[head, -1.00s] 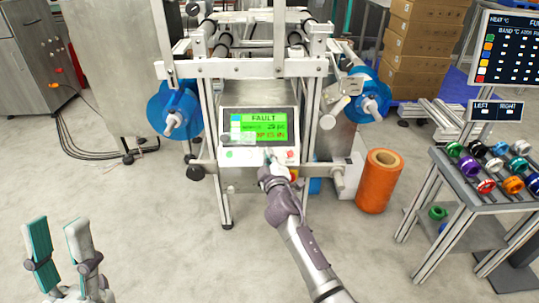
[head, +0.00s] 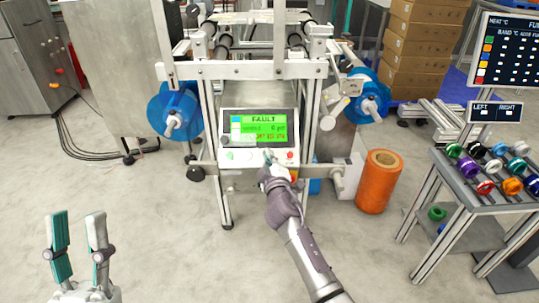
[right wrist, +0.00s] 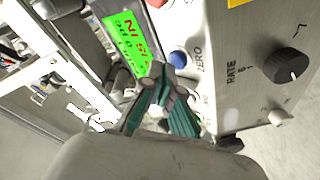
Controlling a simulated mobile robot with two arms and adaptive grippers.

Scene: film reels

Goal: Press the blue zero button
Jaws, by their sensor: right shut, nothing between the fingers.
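The blue zero button (right wrist: 177,58) shows in the right wrist view on the machine's light panel, beside the word ZERO. My right gripper (right wrist: 168,78) is shut and empty, its fingertips right at the button's edge; I cannot tell whether they touch. In the head view my right gripper (head: 268,162) is at the lower part of the control box (head: 230,170) and hides the button. The green display (head: 264,129) above reads FAULT, with a 0 in the line below. My left gripper (head: 77,247) is open and empty over the floor at lower left.
A rate knob (right wrist: 286,65) sticks out of the panel beside the button. Blue film reels (head: 174,110) flank the machine frame. An orange roll (head: 379,181) stands on the floor to the right, near a table (head: 455,190) of coloured spools. The floor at front left is clear.

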